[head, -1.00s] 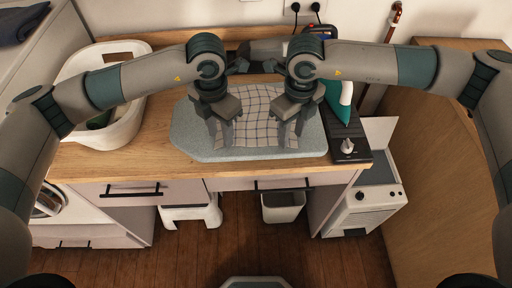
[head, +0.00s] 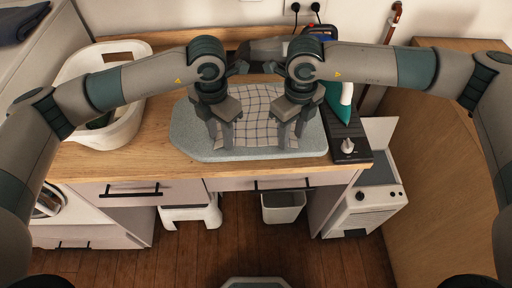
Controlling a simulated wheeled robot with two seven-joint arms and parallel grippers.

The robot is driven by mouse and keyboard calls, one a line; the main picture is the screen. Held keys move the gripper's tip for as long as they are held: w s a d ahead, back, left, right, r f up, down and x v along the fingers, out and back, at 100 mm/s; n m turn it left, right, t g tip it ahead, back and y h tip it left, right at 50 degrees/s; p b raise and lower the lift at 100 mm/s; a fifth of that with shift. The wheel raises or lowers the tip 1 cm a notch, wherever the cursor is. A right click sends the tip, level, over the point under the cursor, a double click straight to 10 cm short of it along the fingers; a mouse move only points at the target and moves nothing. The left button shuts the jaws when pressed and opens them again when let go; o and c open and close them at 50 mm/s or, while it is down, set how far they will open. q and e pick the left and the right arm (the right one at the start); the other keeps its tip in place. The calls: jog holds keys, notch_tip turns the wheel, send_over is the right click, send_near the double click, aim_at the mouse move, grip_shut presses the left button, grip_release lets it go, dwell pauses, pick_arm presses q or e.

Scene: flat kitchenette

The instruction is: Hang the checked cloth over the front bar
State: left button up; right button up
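The checked cloth (head: 256,116), white with dark lines, lies spread and slightly rumpled on a grey speckled pad (head: 190,139) on the wooden counter. My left gripper (head: 220,140) points down at the cloth's left edge, its two fingers apart. My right gripper (head: 290,138) points down at the cloth's right edge, its fingers also apart. Whether the fingertips touch the cloth I cannot tell. My wrists hide part of its far side.
A white basin (head: 128,125) stands on the left of the counter. A green iron (head: 336,102) stands on a dark panel with a knob (head: 347,146) at right. Below are a white stool (head: 190,214), a grey bin (head: 283,207) and a heater-like box (head: 364,204). Open floor lies in front.

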pick_arm(q)
jog(key=shift+c, duration=0.5)
pick_arm(e)
jog(key=shift+c, duration=0.5)
pick_arm(q)
grip_shut()
pick_arm(e)
jog(key=shift+f, duration=0.1)
grip_shut()
